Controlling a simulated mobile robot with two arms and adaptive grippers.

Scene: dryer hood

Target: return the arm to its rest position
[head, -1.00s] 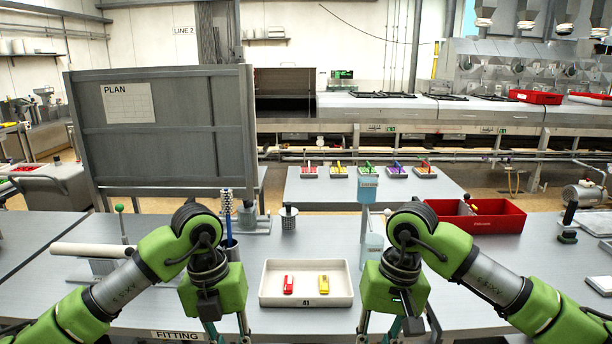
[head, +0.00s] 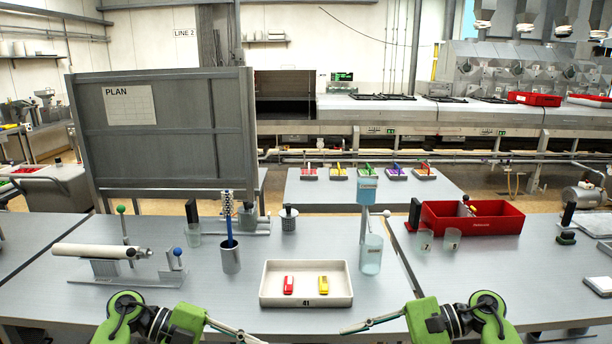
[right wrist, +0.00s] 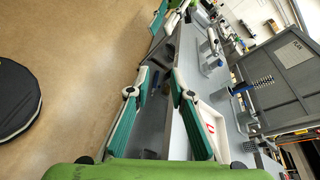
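My left gripper (head: 240,334) is at the bottom of the head view, left of centre. Its finger reaches right, near the table's front edge. My right gripper (head: 362,325) is at the bottom right of centre, its finger reaching left. In the right wrist view its two teal fingers (right wrist: 160,80) stand apart with nothing between them. My left gripper (right wrist: 168,18) also shows at the top there, fingers apart and empty. Both arms are drawn back low at the table's near side, partly cut off by the frame.
A white tray (head: 262,297) holding a red and a yellow piece lies on the table just beyond the grippers. A clear cup (head: 371,254), a metal cup with a blue brush (head: 231,258), a white cylinder on a stand (head: 95,251) and a red bin (head: 500,222) stand around it.

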